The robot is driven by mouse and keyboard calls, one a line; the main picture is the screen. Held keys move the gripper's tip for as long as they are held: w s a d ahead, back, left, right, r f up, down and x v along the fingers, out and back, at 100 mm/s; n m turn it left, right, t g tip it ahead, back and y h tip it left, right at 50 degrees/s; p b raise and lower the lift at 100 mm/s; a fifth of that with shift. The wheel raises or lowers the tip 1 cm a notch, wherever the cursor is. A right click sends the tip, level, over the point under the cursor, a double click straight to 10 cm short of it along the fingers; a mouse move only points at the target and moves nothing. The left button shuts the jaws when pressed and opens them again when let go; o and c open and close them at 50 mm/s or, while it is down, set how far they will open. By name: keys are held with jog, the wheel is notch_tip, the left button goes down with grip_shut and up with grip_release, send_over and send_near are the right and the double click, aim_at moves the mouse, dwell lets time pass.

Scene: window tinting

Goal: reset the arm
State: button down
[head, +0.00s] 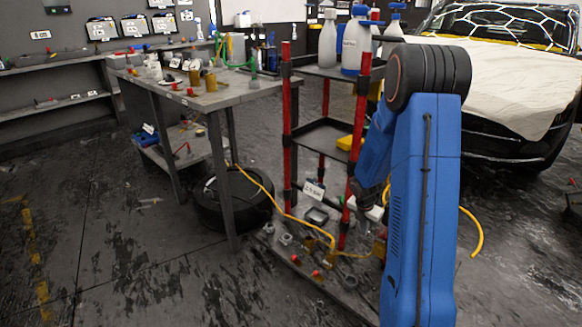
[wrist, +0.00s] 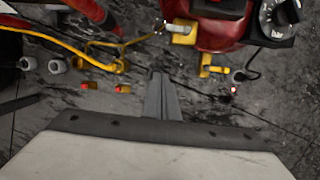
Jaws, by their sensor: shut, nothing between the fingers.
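My arm stands in the right half of the head view, blue with a black joint at the top. Its forearm points down and away, behind the upper link, beside the red-posted cart (head: 287,150). My gripper (wrist: 160,78) shows in the wrist view as narrow grey fingers pointing down toward the dark floor. The fingers are together with nothing between them. In the head view the fingertips cannot be made out clearly. A wide pale shape with a dark edge fills the bottom of the wrist view, probably part of my wrist.
The cart carries spray bottles (head: 355,45) near my arm. A yellow hose (head: 258,182) loops around its base. A workbench (head: 215,92) stands left, a covered car (head: 500,75) right. A red machine (wrist: 222,30) is close in the wrist view. Floor at left is mostly open.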

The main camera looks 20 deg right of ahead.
jog(key=s+a+r+m+t, duration=0.1)
jog(key=s+a+r+m, duration=0.25)
jog(key=r, duration=0.45)
jog(key=s+a+r+m, duration=0.3)
jog(key=a+r+m, duration=0.15)
jog(key=r, duration=0.25)
jog(key=s+a+r+m+t, duration=0.1)
jog(key=s+a+r+m, duration=0.35)
jog(key=r, duration=0.35)
jog(key=s+a+r+m, duration=0.2)
jog(key=s+a+m, duration=0.1)
jog(key=s, duration=0.3)
jog(key=s+a+r+m+t+y, duration=0.1)
jog(key=s+a+r+m, duration=0.2)
jog(key=s+a, duration=0.3)
jog(key=s+a+r+m+y, duration=0.1)
jog(key=s+a+r+m, duration=0.2)
jog(key=s, duration=0.5)
jog(key=shift+a+r+m+t, duration=0.25)
jog(key=shift+a+m+t, duration=0.05)
jog(key=shift+a+m, duration=0.65)
